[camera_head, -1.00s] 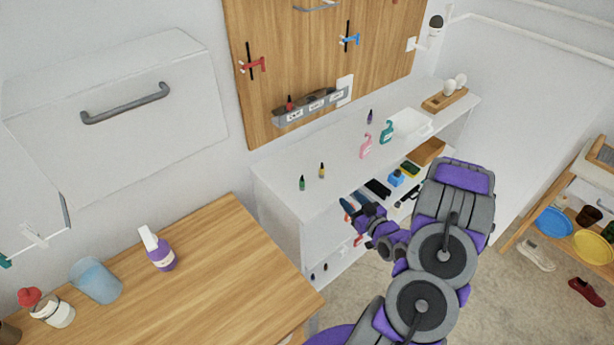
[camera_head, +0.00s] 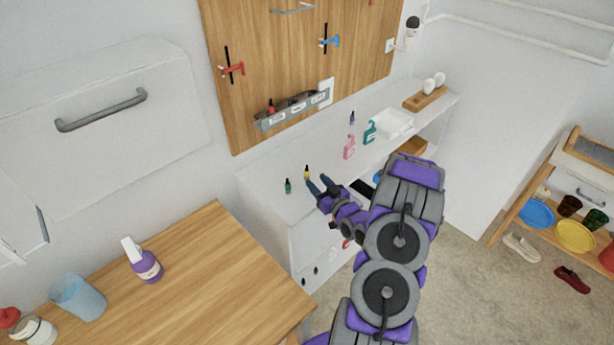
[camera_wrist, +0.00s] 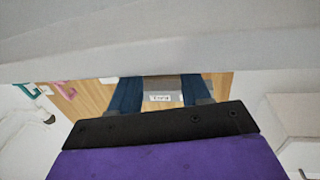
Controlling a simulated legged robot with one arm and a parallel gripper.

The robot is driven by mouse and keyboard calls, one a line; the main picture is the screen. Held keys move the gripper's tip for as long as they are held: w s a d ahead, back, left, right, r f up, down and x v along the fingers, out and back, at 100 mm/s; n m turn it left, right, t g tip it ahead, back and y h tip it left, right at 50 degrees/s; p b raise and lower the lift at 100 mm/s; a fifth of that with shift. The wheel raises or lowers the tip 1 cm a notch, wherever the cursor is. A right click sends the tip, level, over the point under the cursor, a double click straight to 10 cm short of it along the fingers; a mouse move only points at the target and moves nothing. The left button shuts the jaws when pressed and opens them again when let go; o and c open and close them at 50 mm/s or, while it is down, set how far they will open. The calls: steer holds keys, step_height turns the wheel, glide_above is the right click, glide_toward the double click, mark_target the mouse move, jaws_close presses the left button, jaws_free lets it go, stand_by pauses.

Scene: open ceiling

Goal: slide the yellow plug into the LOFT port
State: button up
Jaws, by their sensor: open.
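The small yellow plug (camera_head: 307,172) with a dark top stands upright on the white cabinet top, near its left end. My gripper (camera_head: 320,183) is open and empty, its blue fingers just right of and below the plug in the head view; I cannot tell whether they touch it. The grey port holder (camera_head: 293,110) is on the wooden board behind, with several white labels too small to read. A red plug (camera_head: 271,106) sits in its left end. In the wrist view, a grey labelled part (camera_wrist: 161,90) shows between my fingers (camera_wrist: 160,98); its label is unclear, and the yellow plug is not visible.
A green plug (camera_head: 288,186) stands left of the yellow one, and a purple plug (camera_head: 351,118) farther back. The wooden worktop (camera_head: 210,270) is in the left foreground.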

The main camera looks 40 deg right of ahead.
mark_target(308, 174)
steer(key=shift+w+d, duration=0.1)
steer(key=shift+w, duration=1.05)
steer(key=w+b, duration=0.1)
steer(key=w, duration=0.2)
steer(key=shift+w, duration=0.1)
steer(key=shift+w+d, duration=0.15)
steer(key=shift+w, duration=0.55)
jaws_close()
